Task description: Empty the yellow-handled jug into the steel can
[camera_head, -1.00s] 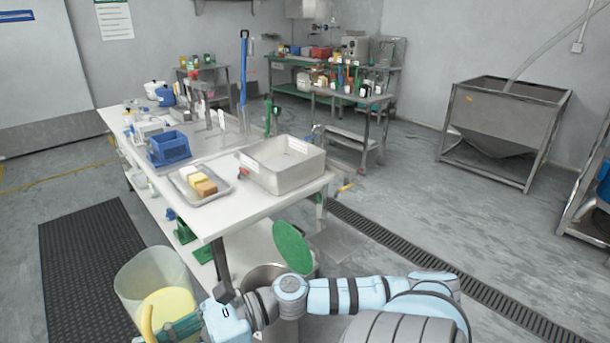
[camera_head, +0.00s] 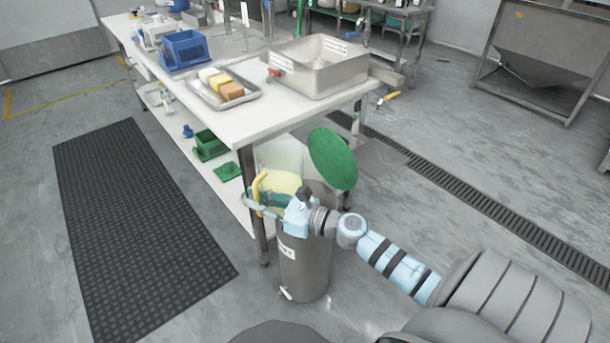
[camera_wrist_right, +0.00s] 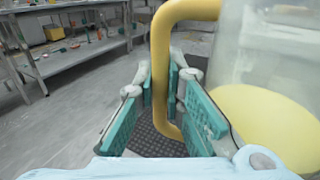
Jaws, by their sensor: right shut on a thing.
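The jug (camera_head: 281,158) is a clear vessel with a yellow handle (camera_head: 258,184) and yellow contents (camera_head: 283,183). The steel can (camera_head: 305,268) stands on the floor by the table's front corner, its mouth partly hidden by my arm. A green round lid (camera_head: 333,158) stands raised at its right. My right gripper (camera_head: 257,206) is shut on the handle and holds the jug at the upper left of the can. In the right wrist view the handle (camera_wrist_right: 160,60) runs between the fingers, with yellow contents (camera_wrist_right: 265,120) inside the jug. The jug's exact tilt is unclear.
The white table (camera_head: 245,122) is close behind the jug, with a tray of blocks (camera_head: 207,92), a steel basin (camera_head: 318,75) and a blue crate (camera_head: 185,50). A black mat (camera_head: 135,220) lies left. A floor drain (camera_head: 480,195) runs right.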

